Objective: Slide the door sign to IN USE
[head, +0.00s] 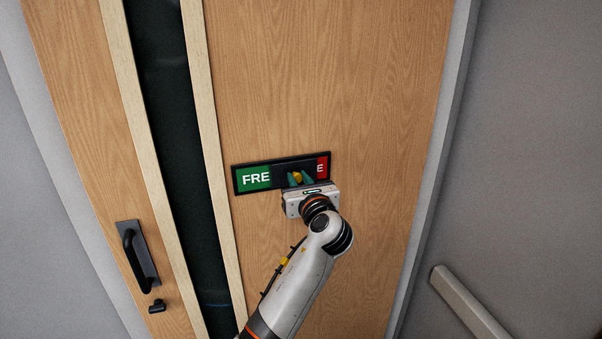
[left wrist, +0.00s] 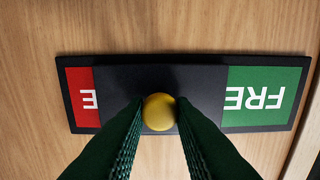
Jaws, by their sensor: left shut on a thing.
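The door sign (head: 236,183) is a black-framed plate on the wooden door. Its green part (head: 255,179) at the left reads "FRE", and a narrow red part (head: 323,166) at the right shows an "E". A dark slider (head: 283,172) covers the stretch between them. My left gripper (head: 299,178) is at the slider, shut on its yellow knob (left wrist: 159,112). In the left wrist view the sign appears upside down, with the slider (left wrist: 200,85) nearer the red end and the fingers (left wrist: 159,118) on both sides of the knob. My right gripper is not in view.
A black door handle (head: 133,257) and a small lock (head: 157,306) sit at the lower left. A dark glass strip (head: 167,110) runs down the door left of the sign. A rail (head: 466,303) is on the wall at the lower right. The door around the sign is clear.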

